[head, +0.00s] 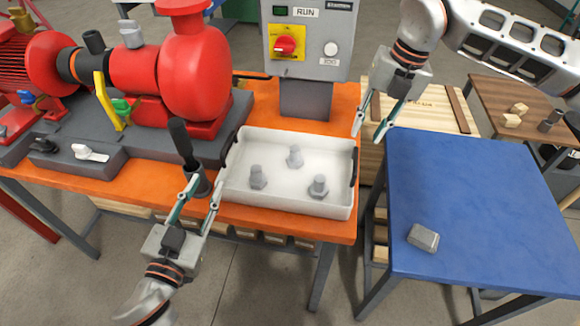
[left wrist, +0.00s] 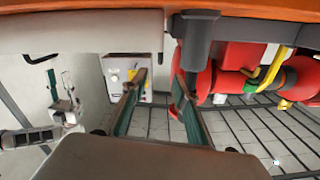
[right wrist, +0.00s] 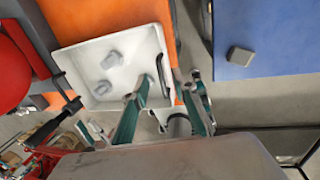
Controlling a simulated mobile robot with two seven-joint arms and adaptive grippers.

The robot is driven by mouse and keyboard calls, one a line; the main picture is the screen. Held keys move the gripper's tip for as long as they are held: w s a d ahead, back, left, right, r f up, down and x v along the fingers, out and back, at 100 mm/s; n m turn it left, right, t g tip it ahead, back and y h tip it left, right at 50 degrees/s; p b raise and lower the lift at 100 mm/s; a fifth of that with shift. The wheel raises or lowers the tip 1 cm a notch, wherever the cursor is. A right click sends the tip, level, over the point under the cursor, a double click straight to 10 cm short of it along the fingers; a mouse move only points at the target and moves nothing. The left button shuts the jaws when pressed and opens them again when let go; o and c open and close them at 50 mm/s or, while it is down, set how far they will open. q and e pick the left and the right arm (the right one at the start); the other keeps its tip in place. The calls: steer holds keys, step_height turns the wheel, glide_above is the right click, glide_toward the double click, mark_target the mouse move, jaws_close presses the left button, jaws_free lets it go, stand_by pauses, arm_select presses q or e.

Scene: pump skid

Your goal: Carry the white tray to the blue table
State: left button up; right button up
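The white tray (head: 290,202) stands on the orange table with several-sided grey bolts in it, three in all. It has a dark handle at its left end (head: 230,152) and one at its right end (head: 353,166). My left gripper (head: 206,183) is open and empty at the tray's front left corner. My right gripper (head: 373,116) is open and empty above the tray's back right corner. In the right wrist view the tray (right wrist: 72,58) and its near handle (right wrist: 164,80) lie beyond the fingers. The blue table (head: 470,190) stands to the right.
A grey block (head: 423,237) lies on the blue table's front left; the rest of its top is clear. A dark-handled upright tool (head: 183,145) stands left of the tray. A control box (head: 308,40) rises behind it, and the red pump (head: 190,75) stands left. A gap separates the tables.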

mark_target(222, 155)
steer(key=shift+s, duration=0.1)
steer(key=shift+f, duration=0.1)
